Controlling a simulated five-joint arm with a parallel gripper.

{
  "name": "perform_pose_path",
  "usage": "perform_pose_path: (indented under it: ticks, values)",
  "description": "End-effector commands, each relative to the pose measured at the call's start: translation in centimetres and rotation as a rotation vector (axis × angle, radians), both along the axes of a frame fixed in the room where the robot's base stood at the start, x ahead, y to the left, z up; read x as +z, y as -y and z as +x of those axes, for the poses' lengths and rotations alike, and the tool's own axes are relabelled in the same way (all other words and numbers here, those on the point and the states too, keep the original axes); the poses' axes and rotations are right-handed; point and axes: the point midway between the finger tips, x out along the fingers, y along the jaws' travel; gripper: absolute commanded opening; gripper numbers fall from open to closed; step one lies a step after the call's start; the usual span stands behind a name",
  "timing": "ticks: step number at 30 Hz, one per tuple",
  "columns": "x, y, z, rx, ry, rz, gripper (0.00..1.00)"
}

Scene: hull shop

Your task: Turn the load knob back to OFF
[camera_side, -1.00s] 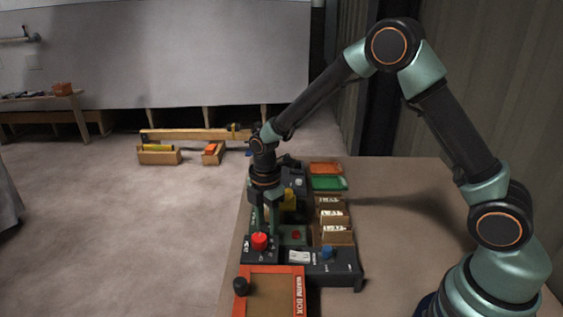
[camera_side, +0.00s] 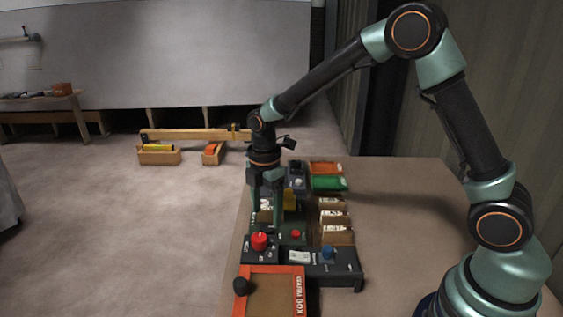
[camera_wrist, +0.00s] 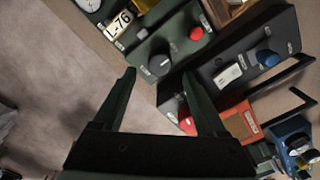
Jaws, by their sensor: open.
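A black knob (camera_wrist: 160,65) with a light pointer mark stands on a green panel (camera_wrist: 178,36) in the wrist view. I cannot read its lettering, so I cannot tell for sure that it is the load knob. My gripper (camera_wrist: 158,75) points down with its fingers apart and empty; the knob shows between the fingertips. In the side view my gripper (camera_side: 264,222) is over the green panel, behind the red knob (camera_side: 259,241), and hides the black knob. I cannot tell the exact height of the fingertips.
A dark panel beside it carries the red knob, a white switch (camera_wrist: 228,73) and a blue knob (camera_wrist: 268,58). A red button (camera_wrist: 196,33) is close to the black knob. An orange-framed box (camera_side: 270,292) is in front. Bare table (camera_side: 400,220) lies to the right.

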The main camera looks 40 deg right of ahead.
Motion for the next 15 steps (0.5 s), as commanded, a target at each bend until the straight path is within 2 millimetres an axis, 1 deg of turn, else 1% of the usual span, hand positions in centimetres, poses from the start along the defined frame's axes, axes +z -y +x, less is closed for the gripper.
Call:
perform_pose_path:
  ticks: [1,6,9,12,15]
  values:
    - [1.3,0.0,0.1,0.000,0.006,0.001,0.74]
    - [4.5,0.0,0.1,0.001,0.005,0.001,0.74]
    - [5.9,0.0,0.1,0.001,0.003,0.000,0.74]
    - [6.9,0.0,0.1,0.001,0.003,0.000,0.74]
    - [7.3,0.0,0.0,0.001,0.001,0.000,0.74]
